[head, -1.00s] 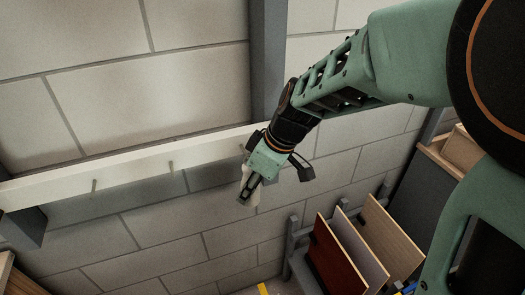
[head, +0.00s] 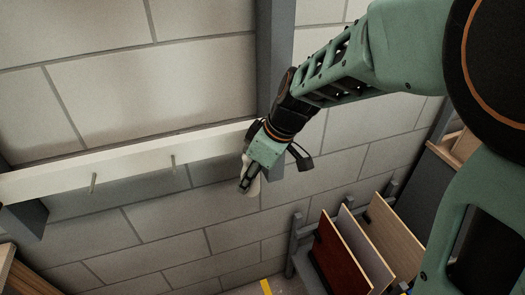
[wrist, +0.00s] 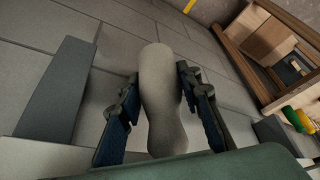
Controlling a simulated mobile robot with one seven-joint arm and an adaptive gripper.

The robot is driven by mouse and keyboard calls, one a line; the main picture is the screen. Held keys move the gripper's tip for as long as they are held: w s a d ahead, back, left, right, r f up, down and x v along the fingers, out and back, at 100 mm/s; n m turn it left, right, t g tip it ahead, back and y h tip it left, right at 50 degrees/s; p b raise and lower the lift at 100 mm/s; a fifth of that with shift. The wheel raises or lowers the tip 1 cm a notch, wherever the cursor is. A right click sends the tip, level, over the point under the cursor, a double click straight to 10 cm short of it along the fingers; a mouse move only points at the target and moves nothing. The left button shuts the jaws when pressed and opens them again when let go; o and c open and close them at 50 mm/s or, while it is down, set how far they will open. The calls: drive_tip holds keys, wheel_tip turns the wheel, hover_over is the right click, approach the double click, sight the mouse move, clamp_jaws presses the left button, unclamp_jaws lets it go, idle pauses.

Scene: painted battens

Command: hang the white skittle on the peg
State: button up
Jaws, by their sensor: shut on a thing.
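The white skittle (wrist: 160,85) is between the two fingers of my gripper (wrist: 158,98) in the wrist view, one finger on each side of it. In the head view my gripper (head: 246,184) is shut on the skittle (head: 254,187), which shows partly behind the fingers. They are at the right end of the white batten (head: 120,163), in front of the wall. Two pegs show on the batten, a left peg (head: 93,182) and a right peg (head: 174,164). Both are bare and lie left of my gripper. My gripper hides part of the batten's right end.
A grey post (head: 274,60) stands behind my gripper. Several boards (head: 345,248) lean in a rack at the lower right. A yellow strip (head: 265,287) lies on the floor. The space before the batten left of my gripper is clear.

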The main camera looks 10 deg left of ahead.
drive_tip(key=o, duration=1.3)
